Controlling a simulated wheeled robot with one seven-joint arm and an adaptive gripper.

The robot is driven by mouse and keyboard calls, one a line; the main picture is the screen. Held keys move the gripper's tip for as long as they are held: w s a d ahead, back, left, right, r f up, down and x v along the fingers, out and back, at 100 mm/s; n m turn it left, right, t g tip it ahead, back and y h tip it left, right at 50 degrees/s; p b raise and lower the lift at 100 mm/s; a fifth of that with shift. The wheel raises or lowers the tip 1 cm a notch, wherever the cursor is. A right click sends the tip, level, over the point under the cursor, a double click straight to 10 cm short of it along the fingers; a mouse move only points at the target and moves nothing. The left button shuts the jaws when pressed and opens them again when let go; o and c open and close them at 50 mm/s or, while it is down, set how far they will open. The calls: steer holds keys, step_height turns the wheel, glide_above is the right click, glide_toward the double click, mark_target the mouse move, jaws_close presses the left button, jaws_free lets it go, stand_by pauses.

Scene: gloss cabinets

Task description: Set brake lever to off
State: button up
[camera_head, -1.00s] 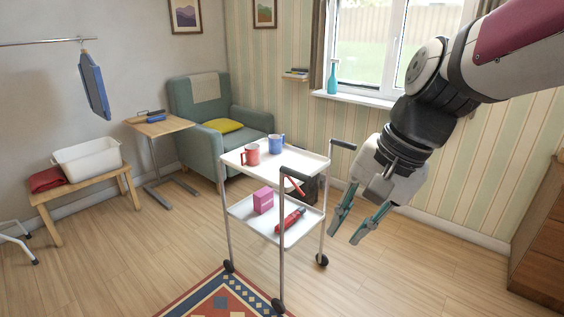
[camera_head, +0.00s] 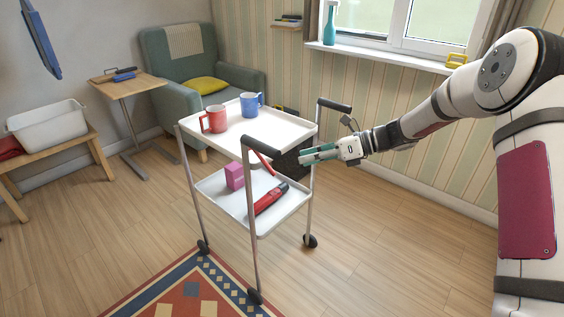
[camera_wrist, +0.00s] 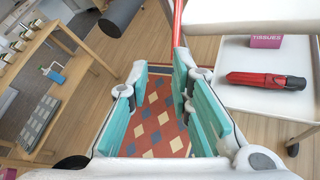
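The red brake lever (camera_head: 264,163) slants down beside the near black push handle (camera_head: 262,146) of the white trolley (camera_head: 225,138). In the wrist view the thin red lever (camera_wrist: 177,22) runs down from the top edge to the tip of the right finger. I cannot tell whether it touches. My gripper (camera_head: 304,154) is at the handle end of the trolley, below the far handle (camera_head: 335,105), pointing left. In the wrist view its teal fingers (camera_wrist: 160,62) are apart, with only floor and rug showing between them.
A pink tissue box (camera_head: 235,176) and a red folded umbrella (camera_head: 268,198) lie on the lower shelf. A patterned rug (camera_head: 190,290) lies in front. Floor to the right is clear.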

mark_target(267, 164)
steer(key=shift+m+t, duration=0.3)
steer(key=shift+m, duration=0.2)
steer(key=x, duration=0.4)
steer(key=w+b+x, duration=0.1)
steer(key=x, duration=0.4)
steer(key=w+f+x, duration=0.1)
steer(key=x, duration=0.3)
steer(key=shift+f+b, duration=0.2)
steer(key=shift+b, duration=0.2)
jaws_close()
